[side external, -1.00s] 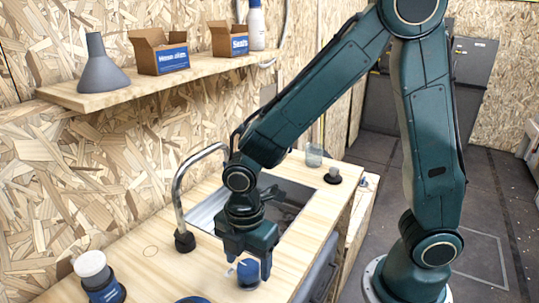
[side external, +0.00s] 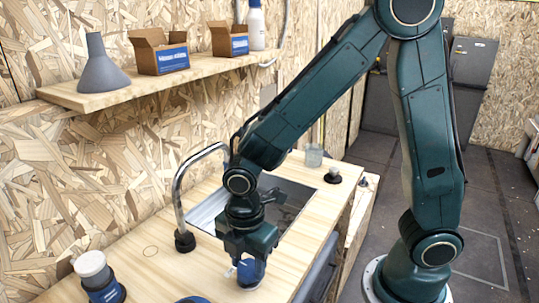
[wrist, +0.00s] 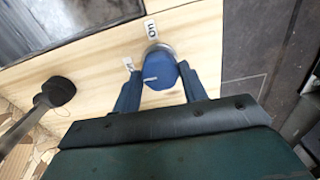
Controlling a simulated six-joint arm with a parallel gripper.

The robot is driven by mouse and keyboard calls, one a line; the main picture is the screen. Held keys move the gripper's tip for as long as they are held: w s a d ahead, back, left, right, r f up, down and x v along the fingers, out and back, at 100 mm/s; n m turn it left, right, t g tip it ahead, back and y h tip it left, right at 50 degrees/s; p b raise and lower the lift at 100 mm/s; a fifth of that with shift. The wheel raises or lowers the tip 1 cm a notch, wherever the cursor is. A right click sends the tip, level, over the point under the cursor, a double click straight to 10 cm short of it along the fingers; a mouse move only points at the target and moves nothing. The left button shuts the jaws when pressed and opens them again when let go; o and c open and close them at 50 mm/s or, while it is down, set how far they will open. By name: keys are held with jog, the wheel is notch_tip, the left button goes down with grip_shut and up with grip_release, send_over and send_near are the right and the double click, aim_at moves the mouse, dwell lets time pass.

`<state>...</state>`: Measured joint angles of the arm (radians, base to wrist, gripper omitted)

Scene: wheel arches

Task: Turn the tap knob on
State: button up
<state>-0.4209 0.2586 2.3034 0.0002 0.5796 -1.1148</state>
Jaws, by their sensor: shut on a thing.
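The blue tap knob (wrist: 160,72) sits on the wooden counter, with a white pointer line on its top face that lies toward the left. An "ON" label (wrist: 152,28) is beyond the knob; a second small label (wrist: 128,65) to its left is partly hidden. My gripper (wrist: 161,88) has one finger on each side of the knob and is shut on it. In the side view my gripper (side external: 250,268) points down over the knob (side external: 249,275), which is partly covered by the fingers. The curved metal tap (side external: 178,195) stands on a dark base behind it.
The sink (side external: 295,193) is set into the counter (side external: 150,270) behind my gripper. A white-lidded jar (side external: 97,275) stands at the front left. A glass (side external: 314,155) stands at the far end. A shelf (side external: 95,98) with boxes is on the wall.

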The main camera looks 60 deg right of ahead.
jog(key=m, duration=0.4)
jog(key=shift+m, duration=0.3)
jog(key=m, duration=0.4)
jog(key=shift+m, duration=0.3)
jog(key=m, duration=0.4)
jog(key=shift+m, duration=2.2)
jog(key=o, duration=1)
jog(key=shift+c, duration=0.2)
jog(key=shift+r, duration=0.1)
